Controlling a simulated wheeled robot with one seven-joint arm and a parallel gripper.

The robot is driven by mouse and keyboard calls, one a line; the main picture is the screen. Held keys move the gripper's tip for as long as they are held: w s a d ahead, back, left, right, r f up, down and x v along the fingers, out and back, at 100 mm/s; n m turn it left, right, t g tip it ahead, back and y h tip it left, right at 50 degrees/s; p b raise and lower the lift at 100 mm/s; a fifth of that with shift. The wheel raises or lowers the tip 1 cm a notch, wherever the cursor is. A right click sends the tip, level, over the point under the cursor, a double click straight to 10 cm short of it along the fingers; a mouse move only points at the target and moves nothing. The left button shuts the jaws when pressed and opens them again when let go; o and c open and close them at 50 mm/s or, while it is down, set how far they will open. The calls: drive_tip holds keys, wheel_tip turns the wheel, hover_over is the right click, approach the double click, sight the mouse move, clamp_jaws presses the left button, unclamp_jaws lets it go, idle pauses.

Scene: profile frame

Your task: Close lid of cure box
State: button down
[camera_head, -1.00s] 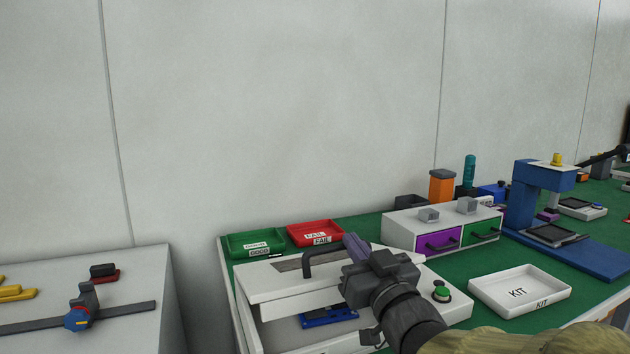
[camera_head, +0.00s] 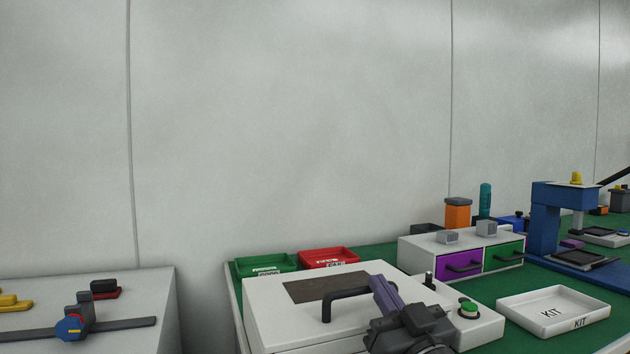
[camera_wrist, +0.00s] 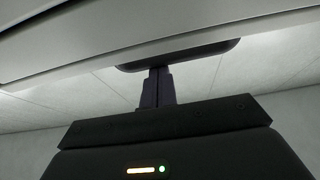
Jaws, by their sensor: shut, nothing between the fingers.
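The cure box's white lid (camera_head: 268,312) lies low and looks about level on the box, with a dark window (camera_head: 312,287) and a black handle (camera_head: 327,308). Its front edge runs partly out of the picture, so I cannot tell whether it is fully seated. In the wrist view, the fingertips (camera_wrist: 160,72) meet or overlap a dark rounded part, apparently the handle (camera_wrist: 185,55); contact is unclear.
Green (camera_head: 266,264) and red (camera_head: 328,258) trays sit behind the box. A drawer unit (camera_head: 420,257) and white KIT tray (camera_head: 555,309) stand to the right, with a blue press (camera_head: 545,215) beyond. A separate grey table (camera_head: 140,300) is at left, across a gap.

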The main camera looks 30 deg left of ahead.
drive_tip(key=shift+r+p, duration=0.35)
drive_tip(key=shift+r, duration=0.25)
drive_tip(key=r+p+v, duration=0.1)
drive_tip(key=p+v, duration=0.1)
drive_tip(key=v, duration=0.7)
drive_tip(key=shift+s+d+p, duration=0.35)
drive_tip(key=shift+s+d, duration=0.05)
drive_tip(key=shift+d, duration=0.1)
drive_tip(key=shift+r, duration=0.1)
